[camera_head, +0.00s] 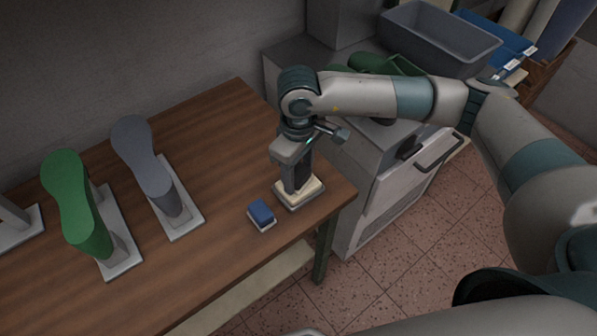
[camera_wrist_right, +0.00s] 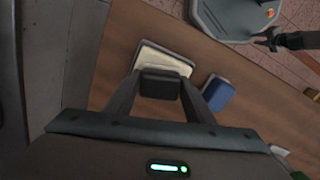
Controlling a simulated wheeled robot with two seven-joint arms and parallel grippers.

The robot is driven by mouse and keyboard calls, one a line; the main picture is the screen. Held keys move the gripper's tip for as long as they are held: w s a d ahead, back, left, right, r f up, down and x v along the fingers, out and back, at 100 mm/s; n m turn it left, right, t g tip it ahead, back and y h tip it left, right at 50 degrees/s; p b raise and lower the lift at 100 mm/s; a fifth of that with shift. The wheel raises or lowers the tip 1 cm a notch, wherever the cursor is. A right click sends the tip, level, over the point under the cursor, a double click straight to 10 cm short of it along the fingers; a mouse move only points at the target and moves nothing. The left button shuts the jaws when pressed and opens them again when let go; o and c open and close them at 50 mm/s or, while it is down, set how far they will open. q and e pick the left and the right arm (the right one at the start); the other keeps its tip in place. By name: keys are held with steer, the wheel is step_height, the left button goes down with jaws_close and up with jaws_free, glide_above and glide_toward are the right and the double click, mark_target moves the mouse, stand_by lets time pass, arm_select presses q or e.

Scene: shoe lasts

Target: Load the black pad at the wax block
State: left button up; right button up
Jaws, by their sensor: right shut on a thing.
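The black pad (camera_wrist_right: 161,84) is between the fingers of my right gripper (camera_wrist_right: 163,98), which is shut on it. In the head view my right gripper (camera_head: 296,186) points down over the cream wax block (camera_head: 312,193), near the table's right corner. The wax block also shows in the wrist view (camera_wrist_right: 165,57), right at the pad. Whether the pad touches the wax cannot be told, as the gripper hides the pad's underside. My left gripper is out of the head view; a small dark part at the upper right of the wrist view may be it.
A blue block (camera_head: 262,211) on a pale base sits just left of the wax block. A grey last (camera_head: 150,165) and a green last (camera_head: 72,195) stand further left on the wooden table (camera_head: 215,125). A grey cabinet (camera_head: 375,190) stands beyond the table's right edge.

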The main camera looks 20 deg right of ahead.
mark_target(299, 172)
steer(key=shift+s+f, duration=0.1)
stand_by(0.3)
steer(key=shift+r, duration=3.6)
steer(key=s+d+r+m, duration=0.2)
steer(key=s+d+m, duration=0.2)
steer(key=d+m, duration=0.2)
steer(key=shift+s+r+m, duration=0.15)
steer(key=shift+r+m, duration=0.05)
steer(key=shift+m, duration=0.4)
